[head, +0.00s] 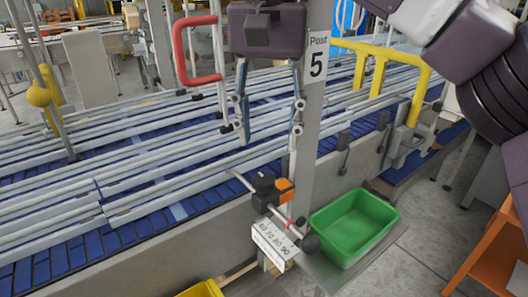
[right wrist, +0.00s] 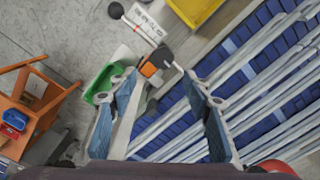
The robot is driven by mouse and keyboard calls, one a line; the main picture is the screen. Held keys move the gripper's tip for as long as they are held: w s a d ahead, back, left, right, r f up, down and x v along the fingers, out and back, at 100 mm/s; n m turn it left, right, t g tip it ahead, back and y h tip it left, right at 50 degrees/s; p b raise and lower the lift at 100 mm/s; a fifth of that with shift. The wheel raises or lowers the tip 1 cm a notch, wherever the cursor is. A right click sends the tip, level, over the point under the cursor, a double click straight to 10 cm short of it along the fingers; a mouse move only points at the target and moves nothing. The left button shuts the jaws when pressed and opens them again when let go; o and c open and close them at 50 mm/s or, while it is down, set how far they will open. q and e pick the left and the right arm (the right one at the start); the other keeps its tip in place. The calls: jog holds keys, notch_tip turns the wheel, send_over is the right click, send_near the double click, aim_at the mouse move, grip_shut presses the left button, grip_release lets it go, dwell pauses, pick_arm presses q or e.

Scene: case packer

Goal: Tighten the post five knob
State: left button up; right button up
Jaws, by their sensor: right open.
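The grey post (head: 308,130) carries a "Post 5" sign (head: 317,56). Low on it is a clamp with a black part (head: 265,188) and an orange part (head: 286,190); a rod runs down to a round black knob (head: 310,243) beside a white number scale (head: 274,244). In the right wrist view the knob (right wrist: 116,10) is at the top, and the orange part (right wrist: 149,69) appears between the fingertips. My right gripper (head: 269,138) is open and empty, pointing down above the clamp, apart from it. My left gripper is out of view.
A green bin (head: 352,228) stands right of the post, and a yellow bin (head: 201,289) is at the bottom. Blue conveyor with pale rails (head: 150,195) lies behind. A red handle (head: 178,50) and yellow handle (head: 423,85) flank the gripper. An orange stand (head: 490,265) is at right.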

aim_at(264, 178)
jog(key=shift+s+a, duration=0.1)
jog(key=shift+a, duration=0.15)
jog(key=f, duration=0.4)
jog(key=shift+s, duration=0.4)
notch_tip(264, 178, down, 2)
jog(key=shift+w+f, duration=0.1)
jog(key=shift+f, duration=0.05)
jog(key=shift+a+f, duration=0.1)
jog(key=shift+f, duration=0.5)
jog(key=c, duration=1.1)
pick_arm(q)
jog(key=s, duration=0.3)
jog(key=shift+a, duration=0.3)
